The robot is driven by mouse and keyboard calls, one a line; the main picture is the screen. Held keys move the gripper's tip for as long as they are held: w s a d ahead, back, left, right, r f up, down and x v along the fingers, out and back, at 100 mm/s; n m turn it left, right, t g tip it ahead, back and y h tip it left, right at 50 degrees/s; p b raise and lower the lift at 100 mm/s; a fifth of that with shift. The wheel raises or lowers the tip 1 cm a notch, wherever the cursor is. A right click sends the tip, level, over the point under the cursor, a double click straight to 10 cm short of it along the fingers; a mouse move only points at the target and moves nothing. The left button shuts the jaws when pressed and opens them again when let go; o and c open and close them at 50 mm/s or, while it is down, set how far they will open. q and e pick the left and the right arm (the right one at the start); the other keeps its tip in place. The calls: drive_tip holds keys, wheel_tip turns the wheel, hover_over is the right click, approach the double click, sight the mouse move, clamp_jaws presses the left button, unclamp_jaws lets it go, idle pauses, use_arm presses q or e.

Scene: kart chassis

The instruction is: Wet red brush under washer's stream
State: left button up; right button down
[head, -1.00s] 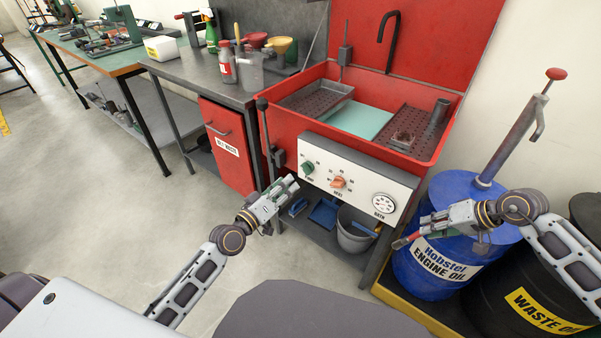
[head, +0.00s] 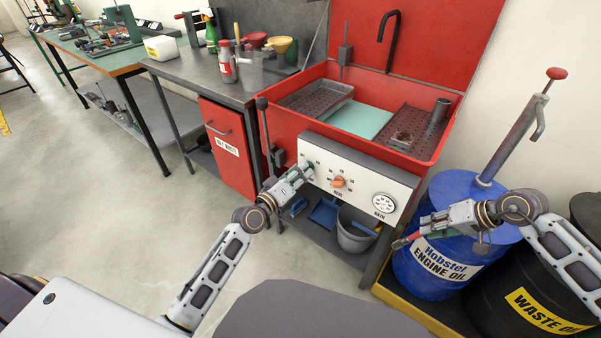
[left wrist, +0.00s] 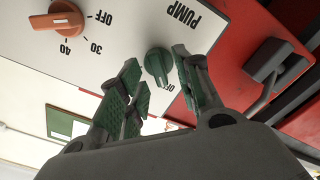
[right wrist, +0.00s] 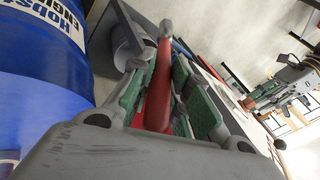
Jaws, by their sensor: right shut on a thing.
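The red parts washer (head: 292,122) stands at the centre, with a black hooked spout (head: 388,38) over its basin. The green PUMP knob on its white panel (head: 352,180) is hidden by my left gripper (head: 307,170) in the head view. In the left wrist view the PUMP knob (left wrist: 157,64) sits between the spread green-padded fingers, its pointer near OFF. My left gripper is open around it. My right gripper (head: 418,236) is shut on the red brush (right wrist: 158,90), in front of the blue drum. The brush (head: 404,242) is partly hidden by the fingers.
A blue engine oil drum (head: 445,255) and a black waste oil drum (head: 500,309) stand at the right. A metal tray (head: 318,98) is in the basin's left part. A grey bucket (head: 355,232) sits below the washer. An orange HEAT knob (head: 338,182) is beside my left gripper.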

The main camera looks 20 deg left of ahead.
use_arm(q)
drive_tip(key=shift+w+d, duration=0.1)
drive_tip(key=shift+w, duration=0.1)
clamp_jaws()
idle(0.3)
drive_tip(key=shift+m, duration=0.4)
use_arm(e)
drive_tip(key=shift+r, duration=0.2)
use_arm(q)
drive_tip(key=shift+m+p, duration=1.1)
drive_tip(key=shift+m, duration=0.1)
use_arm(e)
drive_tip(key=shift+r, duration=0.85)
use_arm(q)
unclamp_jaws()
